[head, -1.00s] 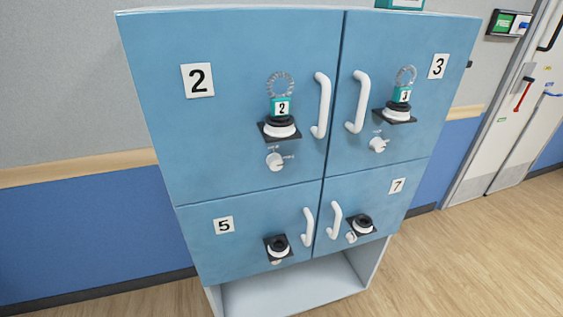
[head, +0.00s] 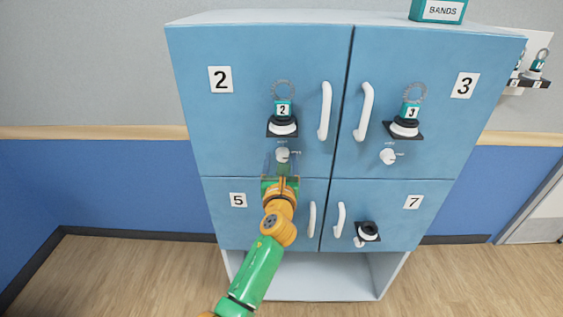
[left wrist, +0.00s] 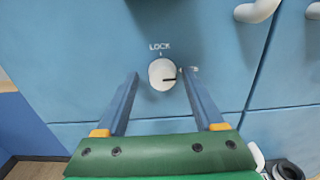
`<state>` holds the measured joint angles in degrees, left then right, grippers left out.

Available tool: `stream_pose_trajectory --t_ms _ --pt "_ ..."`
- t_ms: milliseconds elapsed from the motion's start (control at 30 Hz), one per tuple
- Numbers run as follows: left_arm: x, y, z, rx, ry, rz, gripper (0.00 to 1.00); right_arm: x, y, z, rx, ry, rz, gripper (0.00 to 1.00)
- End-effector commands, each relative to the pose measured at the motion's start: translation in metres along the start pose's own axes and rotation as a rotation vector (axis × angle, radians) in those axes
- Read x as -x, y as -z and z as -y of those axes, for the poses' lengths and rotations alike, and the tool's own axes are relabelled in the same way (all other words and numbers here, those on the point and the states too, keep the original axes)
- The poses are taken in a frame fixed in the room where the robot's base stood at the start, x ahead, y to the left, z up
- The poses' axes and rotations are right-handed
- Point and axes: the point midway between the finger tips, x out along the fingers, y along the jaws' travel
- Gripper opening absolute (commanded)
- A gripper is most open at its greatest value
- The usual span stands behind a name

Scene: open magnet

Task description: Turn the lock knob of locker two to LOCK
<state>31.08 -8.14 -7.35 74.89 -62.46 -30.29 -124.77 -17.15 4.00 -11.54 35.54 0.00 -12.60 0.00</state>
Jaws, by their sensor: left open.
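The white lock knob (head: 283,154) of locker two (head: 240,130) is on the lower part of its blue door, below the magnet holder with tag 2. My left gripper (head: 282,163) is in front of the knob. It is open, with one blue finger on each side of the knob in the left wrist view (left wrist: 160,88). I cannot tell whether the fingers touch the door. My right gripper is out of view.
White handles (head: 324,112) stand out right of the knob. The black magnet holder (head: 283,127) is just above it. Lockers three (head: 440,130), five (head: 222,222) and seven (head: 405,228) surround it. A teal BANDS box (head: 438,11) sits on top.

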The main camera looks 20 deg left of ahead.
Motion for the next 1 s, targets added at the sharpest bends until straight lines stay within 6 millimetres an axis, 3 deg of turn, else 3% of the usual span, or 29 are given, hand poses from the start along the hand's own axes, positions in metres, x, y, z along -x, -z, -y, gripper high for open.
stream_pose_trajectory --t_ms 267,367,533,1000 --pt "-0.0034 0.0001 0.0003 0.001 0.002 -0.001 0.69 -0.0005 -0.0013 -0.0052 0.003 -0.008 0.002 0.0" --pt "-0.0034 0.0002 0.0003 0.002 0.001 -0.001 0.48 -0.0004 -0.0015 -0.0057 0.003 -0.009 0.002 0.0" --pt "-0.0033 0.0004 0.0001 0.002 0.001 -0.002 0.02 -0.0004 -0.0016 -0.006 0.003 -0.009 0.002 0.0" --pt "-0.0032 0.0012 -0.0004 0.099 0.001 -0.003 0.0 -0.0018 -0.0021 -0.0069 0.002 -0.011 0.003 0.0"
